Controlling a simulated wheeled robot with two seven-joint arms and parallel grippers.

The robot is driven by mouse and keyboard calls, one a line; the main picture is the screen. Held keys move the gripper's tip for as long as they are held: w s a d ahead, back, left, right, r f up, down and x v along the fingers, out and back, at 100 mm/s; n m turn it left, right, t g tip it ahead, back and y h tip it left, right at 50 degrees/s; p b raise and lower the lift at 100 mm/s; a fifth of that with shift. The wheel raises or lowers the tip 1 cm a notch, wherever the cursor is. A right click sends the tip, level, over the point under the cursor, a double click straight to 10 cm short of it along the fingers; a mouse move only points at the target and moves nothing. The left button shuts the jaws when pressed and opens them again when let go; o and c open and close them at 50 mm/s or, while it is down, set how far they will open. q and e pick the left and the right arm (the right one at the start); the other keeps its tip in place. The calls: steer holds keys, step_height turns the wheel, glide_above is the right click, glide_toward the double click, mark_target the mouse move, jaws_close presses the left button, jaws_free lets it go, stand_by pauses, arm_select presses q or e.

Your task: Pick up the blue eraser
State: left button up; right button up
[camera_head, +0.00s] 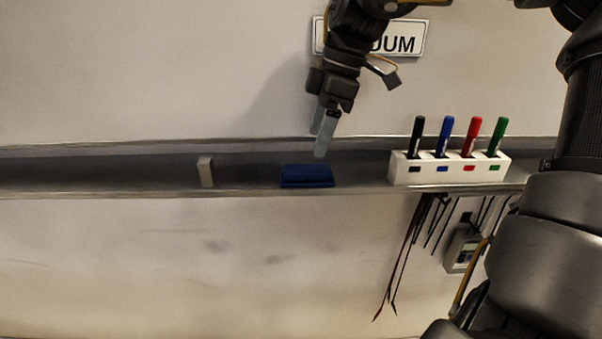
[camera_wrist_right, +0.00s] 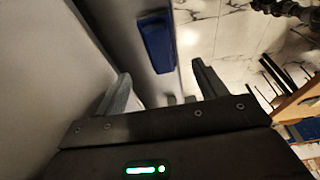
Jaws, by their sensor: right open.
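The blue eraser (camera_head: 307,176) lies on the narrow grey ledge, left of the marker holder. It also shows in the right wrist view (camera_wrist_right: 157,44), beyond the fingers and between their lines. My right gripper (camera_head: 322,140) comes down from above, its fingertips just above and slightly right of the eraser, apart from it. In the right wrist view my right gripper (camera_wrist_right: 162,88) has its two fingers spread wide with nothing between them. My left gripper is not seen in the head view.
A white holder (camera_head: 448,168) with black, blue, red and green markers stands right on the ledge (camera_head: 100,178). A small grey block (camera_head: 206,171) stands left of the eraser. A partly covered sign (camera_head: 408,40) is on the wall. Cables (camera_head: 408,250) hang below the holder beside a small meter (camera_head: 462,248).

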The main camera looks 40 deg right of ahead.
mark_target(308, 167)
steer(key=shift+s+a+f, duration=0.1)
steer(key=shift+a+f, duration=0.05)
steer(key=shift+f, duration=0.65)
steer(key=shift+w+f, duration=0.25)
steer(key=shift+f, duration=0.15)
steer(key=x, duration=0.4)
steer(key=shift+a+f+p, duration=0.1)
steer(key=shift+a+p, duration=0.05)
steer(key=shift+p, duration=0.25)
steer(key=shift+w+f, duration=0.1)
steer(key=shift+f, duration=0.15)
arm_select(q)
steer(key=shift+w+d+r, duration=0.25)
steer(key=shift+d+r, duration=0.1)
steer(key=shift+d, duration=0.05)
arm_select(e)
steer(key=shift+a, duration=0.1)
steer(key=shift+c, duration=0.3)
steer(key=c, duration=1)
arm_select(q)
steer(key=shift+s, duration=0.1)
arm_select(e)
steer(key=shift+r, duration=0.1)
